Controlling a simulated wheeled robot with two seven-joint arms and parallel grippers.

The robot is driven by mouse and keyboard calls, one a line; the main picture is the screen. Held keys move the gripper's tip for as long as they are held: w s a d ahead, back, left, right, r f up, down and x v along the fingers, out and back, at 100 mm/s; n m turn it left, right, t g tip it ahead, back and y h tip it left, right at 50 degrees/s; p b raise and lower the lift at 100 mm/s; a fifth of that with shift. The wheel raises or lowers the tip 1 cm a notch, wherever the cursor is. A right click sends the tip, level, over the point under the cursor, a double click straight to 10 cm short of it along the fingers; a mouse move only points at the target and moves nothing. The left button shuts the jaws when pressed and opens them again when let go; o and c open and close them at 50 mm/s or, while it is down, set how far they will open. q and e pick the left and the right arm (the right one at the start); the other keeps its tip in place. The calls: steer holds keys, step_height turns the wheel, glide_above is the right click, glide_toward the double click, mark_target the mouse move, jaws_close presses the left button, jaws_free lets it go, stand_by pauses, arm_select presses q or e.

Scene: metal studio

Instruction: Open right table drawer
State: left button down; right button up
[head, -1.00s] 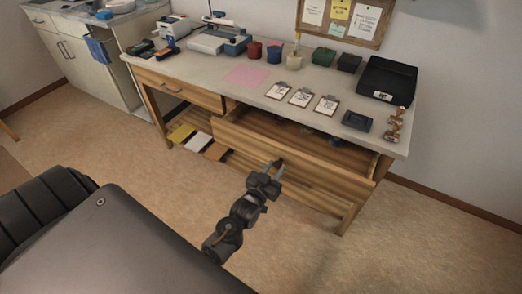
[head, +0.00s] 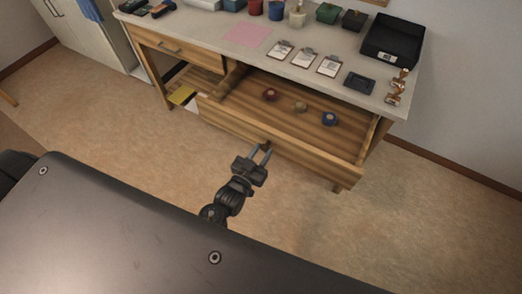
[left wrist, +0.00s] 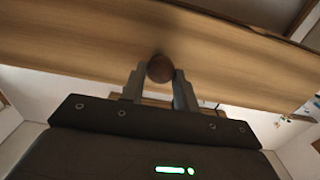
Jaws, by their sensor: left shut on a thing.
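The right table drawer (head: 300,108) is pulled far out from under the wooden table (head: 230,45) in the head view. Three small roll-like items, one red (head: 269,94), one tan (head: 299,106) and one blue (head: 329,118), lie inside it. My left gripper (head: 261,152) is at the drawer's front panel. In the left wrist view its two fingers (left wrist: 160,82) are shut on a round brown knob (left wrist: 160,68) on the panel (left wrist: 75,45). My right gripper does not show.
The left table drawer (head: 172,46) is closed. Clipboards (head: 303,56), a black tray (head: 392,42), a dark device (head: 359,83) and small pots (head: 297,14) stand on the tabletop. The floor (head: 130,120) in front is clear.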

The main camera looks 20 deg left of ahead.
arm_select(q)
steer(key=c, duration=1.1)
jaws_free()
steer(key=shift+o, duration=0.2)
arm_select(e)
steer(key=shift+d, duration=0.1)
arm_select(q)
steer(key=shift+s, duration=0.1)
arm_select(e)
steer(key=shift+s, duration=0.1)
arm_select(q)
steer(key=s+a+b, duration=0.1)
steer(key=s, duration=0.9)
steer(key=shift+s+a, duration=0.25)
steer(key=shift+s, duration=0.05)
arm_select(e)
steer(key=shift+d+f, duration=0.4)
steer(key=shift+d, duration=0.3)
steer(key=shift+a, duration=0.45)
